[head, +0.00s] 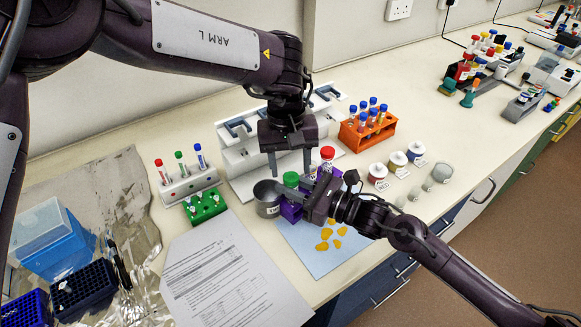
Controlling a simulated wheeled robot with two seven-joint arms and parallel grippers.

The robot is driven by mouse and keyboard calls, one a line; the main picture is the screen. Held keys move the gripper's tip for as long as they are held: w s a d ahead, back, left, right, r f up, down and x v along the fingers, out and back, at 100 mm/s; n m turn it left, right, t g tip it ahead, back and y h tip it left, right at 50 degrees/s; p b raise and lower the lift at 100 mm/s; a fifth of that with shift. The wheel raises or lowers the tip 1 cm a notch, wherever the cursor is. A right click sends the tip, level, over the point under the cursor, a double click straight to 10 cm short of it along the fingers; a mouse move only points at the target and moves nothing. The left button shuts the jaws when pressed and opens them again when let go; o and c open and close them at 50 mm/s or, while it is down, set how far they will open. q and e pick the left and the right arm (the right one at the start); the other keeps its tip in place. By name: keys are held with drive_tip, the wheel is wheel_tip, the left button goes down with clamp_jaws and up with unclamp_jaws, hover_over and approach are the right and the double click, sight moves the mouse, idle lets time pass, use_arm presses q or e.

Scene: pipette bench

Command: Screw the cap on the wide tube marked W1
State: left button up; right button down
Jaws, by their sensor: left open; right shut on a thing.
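A green cap (291,179) sits over a purple holder (291,210), directly below my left gripper. The tube under that cap is mostly hidden, and I cannot tell how tightly the cap sits. My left gripper (289,168) is open, fingers pointing down, above the cap and apart from it. My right gripper (305,191) comes in from the right and is shut beside the holder, apparently on the green-capped tube. Its fingertips are hard to make out. A red-capped tube (327,160) stands behind it. No W1 marking is readable.
A grey metal cup (267,198) stands close left of the holder. Behind is a white pipette stand (238,158). A blue mat (305,250) with yellow pieces and a paper sheet (225,275) lie in front.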

use_arm(q)
drive_tip(key=shift+a+r, duration=0.1)
drive_tip(key=shift+r, duration=1.4)
drive_tip(key=shift+c, duration=0.3)
